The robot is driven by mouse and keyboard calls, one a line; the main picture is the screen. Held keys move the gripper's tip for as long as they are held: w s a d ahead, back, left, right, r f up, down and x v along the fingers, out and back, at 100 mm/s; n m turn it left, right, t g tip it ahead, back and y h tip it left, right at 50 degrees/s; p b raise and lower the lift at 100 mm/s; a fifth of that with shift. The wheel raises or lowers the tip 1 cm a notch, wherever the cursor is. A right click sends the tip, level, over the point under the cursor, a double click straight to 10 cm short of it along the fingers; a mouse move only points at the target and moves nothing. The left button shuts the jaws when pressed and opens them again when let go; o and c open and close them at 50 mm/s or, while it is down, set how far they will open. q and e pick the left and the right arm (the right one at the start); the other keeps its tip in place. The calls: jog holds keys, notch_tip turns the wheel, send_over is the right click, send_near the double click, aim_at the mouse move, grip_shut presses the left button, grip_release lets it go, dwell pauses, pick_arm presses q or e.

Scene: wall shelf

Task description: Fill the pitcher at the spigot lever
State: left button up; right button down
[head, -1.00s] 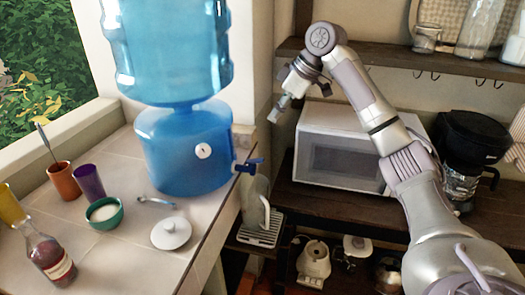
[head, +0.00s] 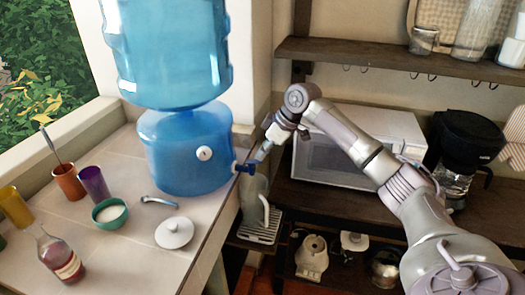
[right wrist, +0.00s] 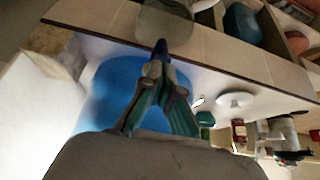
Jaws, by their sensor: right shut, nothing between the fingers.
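The blue water dispenser (head: 180,150) stands on the tiled counter, and its blue body (right wrist: 110,85) fills the middle left of the right wrist view. Its dark blue spigot lever (head: 243,168) sticks out over the counter's right edge. The clear pitcher (head: 254,200) stands upright below the spigot on a small grated tray; its greyish body (right wrist: 163,22) shows at the top of the right wrist view. My right gripper (head: 261,153) is shut and empty, just above and right of the lever. I cannot tell if its tips touch the lever. My left gripper is out of view.
The grated tray (head: 262,232) juts out beside the counter. A white microwave (head: 340,165) stands behind my right arm. A white lid (head: 174,232), spoon, green bowl, cups and a bottle sit on the counter. A shelf with hooks (head: 400,58) runs above.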

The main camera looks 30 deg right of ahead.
jog(key=f+t+y+b, duration=0.1)
jog(key=b, duration=0.1)
jog(key=f+t+y+b, duration=0.1)
jog(key=b, duration=0.2)
jog(key=s+d+t+y+b, duration=0.1)
jog(key=b, duration=0.1)
jog(key=shift+f+b, duration=0.35)
jog(key=shift+f, duration=0.05)
jog(key=shift+r, duration=0.35)
jog(key=shift+t, duration=0.3)
dwell(6.2)
